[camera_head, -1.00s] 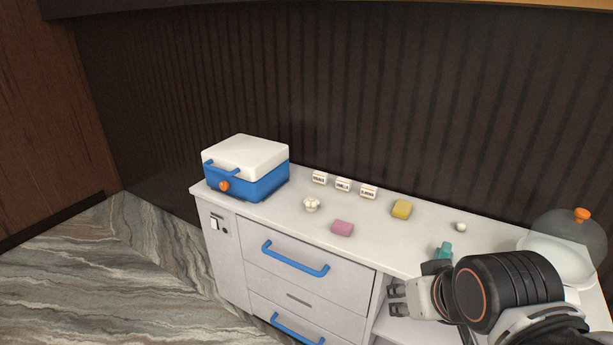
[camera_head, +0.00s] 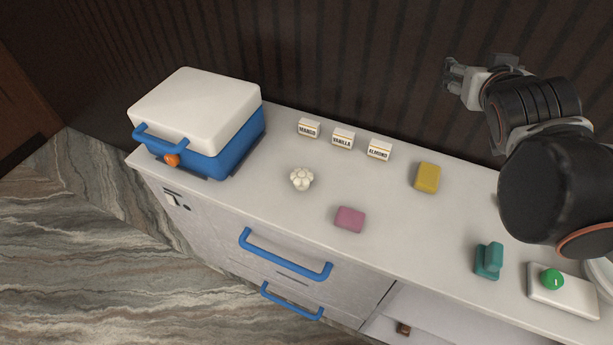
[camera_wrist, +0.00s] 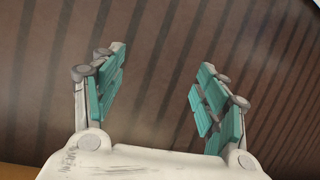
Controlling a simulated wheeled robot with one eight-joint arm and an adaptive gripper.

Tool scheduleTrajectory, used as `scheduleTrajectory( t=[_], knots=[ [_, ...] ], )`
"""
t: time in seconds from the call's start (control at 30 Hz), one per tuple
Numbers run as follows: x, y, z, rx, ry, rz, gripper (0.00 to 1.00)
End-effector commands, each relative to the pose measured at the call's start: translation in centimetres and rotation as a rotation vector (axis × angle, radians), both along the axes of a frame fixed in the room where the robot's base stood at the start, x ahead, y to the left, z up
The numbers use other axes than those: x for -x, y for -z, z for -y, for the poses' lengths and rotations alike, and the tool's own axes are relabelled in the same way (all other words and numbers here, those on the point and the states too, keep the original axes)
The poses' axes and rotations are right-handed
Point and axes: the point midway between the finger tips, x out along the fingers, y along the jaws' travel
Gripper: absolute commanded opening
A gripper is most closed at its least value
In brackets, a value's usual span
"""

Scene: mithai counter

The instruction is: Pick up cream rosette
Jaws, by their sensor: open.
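The cream rosette (camera_head: 302,179) is a small, lobed, off-white piece. My gripper (camera_head: 449,76) is raised at the upper right of the head view, well away from the rosette. In the wrist view my gripper (camera_wrist: 160,95) has its two teal-padded fingers spread apart with nothing between them.
A blue box with white lid (camera_head: 195,115) stands at the left end. Labels for mango (camera_head: 308,129), vanilla (camera_head: 343,139) and almond (camera_head: 380,149) stand behind the rosette. A pink block (camera_head: 349,219), yellow block (camera_head: 427,177) and teal piece (camera_head: 489,261) lie right. A green button (camera_head: 551,279) is beyond.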

Motion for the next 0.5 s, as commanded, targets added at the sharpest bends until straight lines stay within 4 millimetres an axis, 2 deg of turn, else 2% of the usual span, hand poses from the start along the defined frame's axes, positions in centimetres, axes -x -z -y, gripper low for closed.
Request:
scheduleTrajectory(
  t=[0.03,0.1,0.2,0.27,0.37,0.43,0.5],
  knots=[
    [-2.5,-1.7,0.0,0.027,-0.020,0.091,0.67],
    [-5.3,-4.2,-0.7,0.060,-0.068,0.216,0.67],
    [-8.6,-6.9,-2.7,0.100,-0.174,0.375,0.67],
    [-10.2,-7.9,-4.3,0.120,-0.255,0.453,0.67],
    [-12.1,-8.3,-7.7,0.146,-0.417,0.555,0.67],
    [-13.0,-7.6,-10.3,0.155,-0.548,0.600,0.67],
    [-13.4,-6.1,-13.0,0.160,-0.688,0.622,0.67]
  ],
)
